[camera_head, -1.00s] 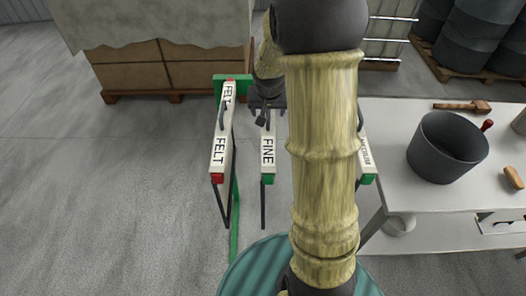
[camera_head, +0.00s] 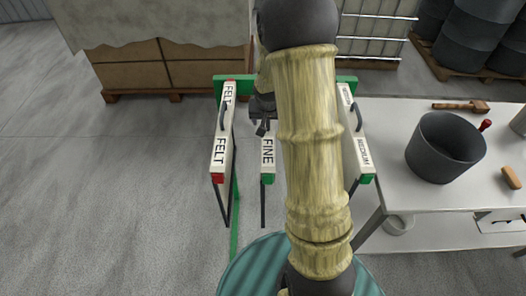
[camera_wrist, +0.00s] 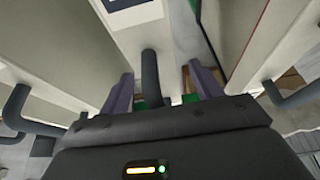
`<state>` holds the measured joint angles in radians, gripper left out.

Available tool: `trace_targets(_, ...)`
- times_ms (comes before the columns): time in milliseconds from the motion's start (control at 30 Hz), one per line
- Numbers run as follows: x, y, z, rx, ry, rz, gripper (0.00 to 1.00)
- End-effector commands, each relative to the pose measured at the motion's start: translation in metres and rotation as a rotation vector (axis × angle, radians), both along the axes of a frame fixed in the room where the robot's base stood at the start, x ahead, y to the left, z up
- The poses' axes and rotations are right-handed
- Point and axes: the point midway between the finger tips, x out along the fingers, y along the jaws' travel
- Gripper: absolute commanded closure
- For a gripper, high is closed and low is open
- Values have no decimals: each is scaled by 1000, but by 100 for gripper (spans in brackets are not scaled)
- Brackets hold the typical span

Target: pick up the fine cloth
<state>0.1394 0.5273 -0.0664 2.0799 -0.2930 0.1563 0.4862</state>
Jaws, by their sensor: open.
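The fine cloth (camera_head: 267,153) hangs in the middle of a green rack, with a white top bar lettered FINE and a green end. My arm hides its far part. My gripper (camera_head: 262,127) is over this bar, beyond the lettering. In the wrist view my gripper (camera_wrist: 162,88) is open, with a dark upright handle (camera_wrist: 150,78) between its two purplish fingers. The handle stands at the white bar (camera_wrist: 140,42); I cannot tell whether either finger touches it.
The felt cloth (camera_head: 220,150), red-ended, hangs close on the left. The medium cloth (camera_head: 361,150) hangs on the right. The green rack (camera_head: 345,80) spans behind. A table (camera_head: 400,195) with a grey bucket (camera_head: 445,147) stands right. The floor at left is clear.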

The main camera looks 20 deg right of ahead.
Motion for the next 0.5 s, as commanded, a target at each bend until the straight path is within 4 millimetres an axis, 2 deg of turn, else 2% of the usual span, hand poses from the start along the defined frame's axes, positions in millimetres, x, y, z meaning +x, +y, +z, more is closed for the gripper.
trace_targets(333, 0, 0, 0, 0, 0, 0, 35)
trace_targets(367, 0, 0, 0, 0, 0, 0, 39)
trace_targets(500, 0, 0, 0, 0, 0, 0, 67)
